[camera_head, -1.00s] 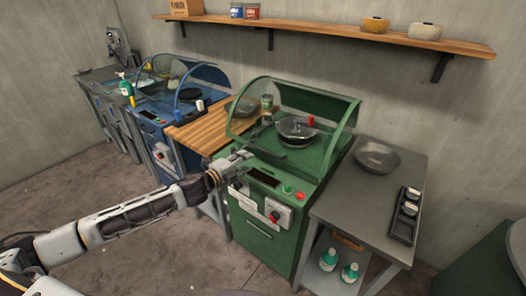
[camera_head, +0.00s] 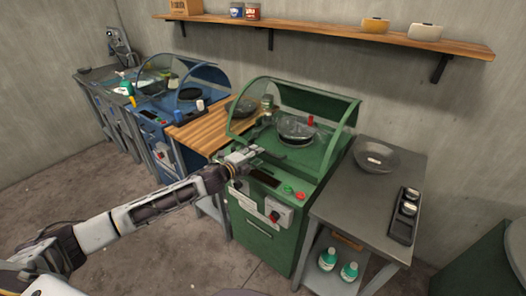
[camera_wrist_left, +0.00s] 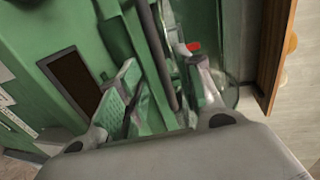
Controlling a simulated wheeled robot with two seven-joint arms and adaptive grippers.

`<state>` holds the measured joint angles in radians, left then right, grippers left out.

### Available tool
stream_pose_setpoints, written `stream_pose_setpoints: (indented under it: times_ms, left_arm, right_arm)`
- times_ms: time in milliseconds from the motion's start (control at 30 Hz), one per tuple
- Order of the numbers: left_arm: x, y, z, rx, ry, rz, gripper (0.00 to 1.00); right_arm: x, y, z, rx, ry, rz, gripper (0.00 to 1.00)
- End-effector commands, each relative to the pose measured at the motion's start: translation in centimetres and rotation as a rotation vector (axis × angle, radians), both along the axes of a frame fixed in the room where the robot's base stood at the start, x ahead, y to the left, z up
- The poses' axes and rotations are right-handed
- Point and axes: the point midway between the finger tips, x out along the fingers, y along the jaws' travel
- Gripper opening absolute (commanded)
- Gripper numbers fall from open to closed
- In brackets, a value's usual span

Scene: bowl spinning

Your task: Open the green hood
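The green hood (camera_head: 335,108) is a curved clear cover with a green frame on the green machine (camera_head: 262,222). It stands over a dark round bowl (camera_head: 297,127). My left gripper (camera_head: 247,153) is at the hood's lower left front, above the machine's control panel. In the left wrist view its two finger pads (camera_wrist_left: 162,88) are spread apart. A dark and green bar (camera_wrist_left: 156,50) runs between them; I cannot tell whether they touch it. My right gripper is not in view.
A wooden table (camera_head: 203,131) with a bowl stands left of the machine, and a blue hooded machine (camera_head: 160,112) beyond it. A grey table (camera_head: 340,200) with a bowl and a dark tray (camera_head: 404,222) stands right. A wooden shelf (camera_head: 330,30) hangs above.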

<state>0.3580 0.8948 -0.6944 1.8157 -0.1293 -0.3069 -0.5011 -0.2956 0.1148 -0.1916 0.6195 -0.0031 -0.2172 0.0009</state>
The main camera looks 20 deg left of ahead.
Motion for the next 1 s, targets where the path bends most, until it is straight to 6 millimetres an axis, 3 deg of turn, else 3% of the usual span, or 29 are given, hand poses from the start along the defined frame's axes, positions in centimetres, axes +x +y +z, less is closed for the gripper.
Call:
stream_pose_setpoints:
  times_ms: [500, 1000]
  left_arm:
    - [4.0, -1.5, -0.9, -0.001, 0.000, 0.000, 0.35]
    - [5.2, -1.9, -1.1, 0.000, 0.000, 0.000, 0.35]
  right_arm:
    - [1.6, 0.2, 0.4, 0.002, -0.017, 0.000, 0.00]
    - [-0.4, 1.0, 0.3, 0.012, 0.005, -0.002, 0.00]
